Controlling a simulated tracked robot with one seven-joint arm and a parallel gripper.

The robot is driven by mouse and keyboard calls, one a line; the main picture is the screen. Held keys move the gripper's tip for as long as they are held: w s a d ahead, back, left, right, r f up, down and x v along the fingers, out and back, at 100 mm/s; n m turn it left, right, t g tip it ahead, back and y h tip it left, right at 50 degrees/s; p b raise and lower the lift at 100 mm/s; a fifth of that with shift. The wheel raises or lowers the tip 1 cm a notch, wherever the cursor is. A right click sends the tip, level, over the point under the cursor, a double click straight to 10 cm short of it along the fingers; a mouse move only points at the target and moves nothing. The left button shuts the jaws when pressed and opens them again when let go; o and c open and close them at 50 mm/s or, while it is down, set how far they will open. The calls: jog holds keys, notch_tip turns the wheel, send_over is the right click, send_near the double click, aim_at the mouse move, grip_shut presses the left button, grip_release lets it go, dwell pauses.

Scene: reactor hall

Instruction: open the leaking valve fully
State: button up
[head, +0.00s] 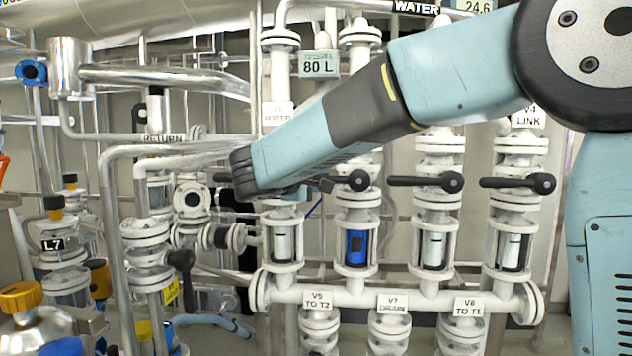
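Four valves stand in a row over the manifold. Black lever handles show on the second valve (350,181), the third valve (427,182) and the fourth valve (518,183), labelled V4 LINK; all three lie level and point left. A sight glass with blue inside (356,247) sits under the second valve; the other sight glasses look pale. No drip or puddle is visible, so I cannot tell which valve leaks. My arm reaches left across the first two valves and hides my gripper.
The horizontal manifold (390,297) runs below, with lower valves labelled V5 TO T2 (318,299), V7 (392,302) and V6 TO T1 (466,306). Bent pipes (108,220) crowd the left side. An orange-capped fitting (20,297) stands at lower left. An 80 L sign (318,65) hangs behind.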

grip_shut()
